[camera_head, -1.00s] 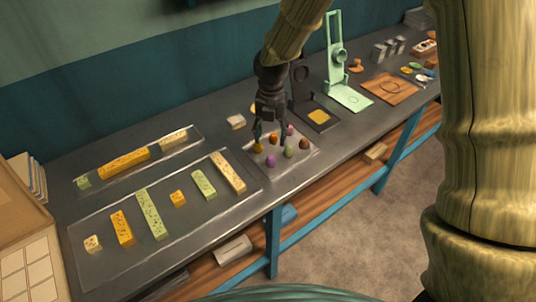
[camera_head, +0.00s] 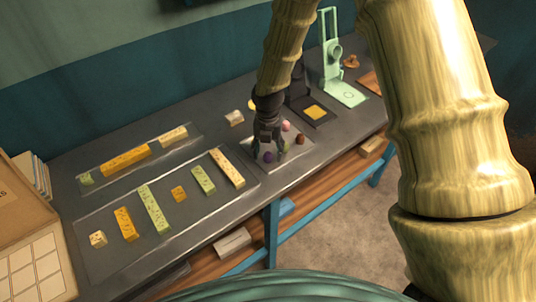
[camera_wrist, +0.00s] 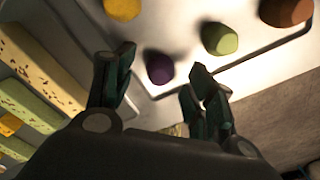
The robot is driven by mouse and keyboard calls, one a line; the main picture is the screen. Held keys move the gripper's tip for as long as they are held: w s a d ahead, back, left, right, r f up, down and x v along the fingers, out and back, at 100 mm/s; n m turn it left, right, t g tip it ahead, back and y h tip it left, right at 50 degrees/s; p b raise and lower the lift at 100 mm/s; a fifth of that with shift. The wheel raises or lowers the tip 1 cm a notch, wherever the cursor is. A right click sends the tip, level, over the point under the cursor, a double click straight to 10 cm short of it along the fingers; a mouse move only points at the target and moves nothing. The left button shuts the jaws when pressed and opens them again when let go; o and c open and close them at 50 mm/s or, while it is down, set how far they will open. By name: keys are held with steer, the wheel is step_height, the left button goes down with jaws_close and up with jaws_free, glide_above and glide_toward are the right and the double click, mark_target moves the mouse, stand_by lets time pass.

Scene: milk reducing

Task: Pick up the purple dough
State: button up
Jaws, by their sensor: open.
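The purple dough (camera_head: 268,157) is a small dark purple ball near the front edge of a pale tray (camera_head: 296,161) on the grey table. In the wrist view the purple dough (camera_wrist: 159,68) shows beyond and between the two fingertips. My gripper (camera_head: 269,150) is over the tray, pointing down, with its fingers close to the purple dough. In the wrist view my gripper (camera_wrist: 163,70) is open and nothing is held between its fingers. I cannot tell the exact height of the fingertips above the tray.
A green ball (camera_wrist: 219,38), a brown ball (camera_wrist: 285,11) and a yellow ball (camera_wrist: 122,8) share the tray. A pink ball (camera_head: 286,126) is at its back. Dotted blocks (camera_head: 228,168) lie on a tray to the left. A black press (camera_head: 314,112) and a green press (camera_head: 342,92) stand to the right.

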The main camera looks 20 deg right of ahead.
steer(key=shift+f, duration=0.8)
steer(key=shift+c, duration=0.3)
steer(key=c, duration=0.9)
steer(key=shift+r, duration=0.15)
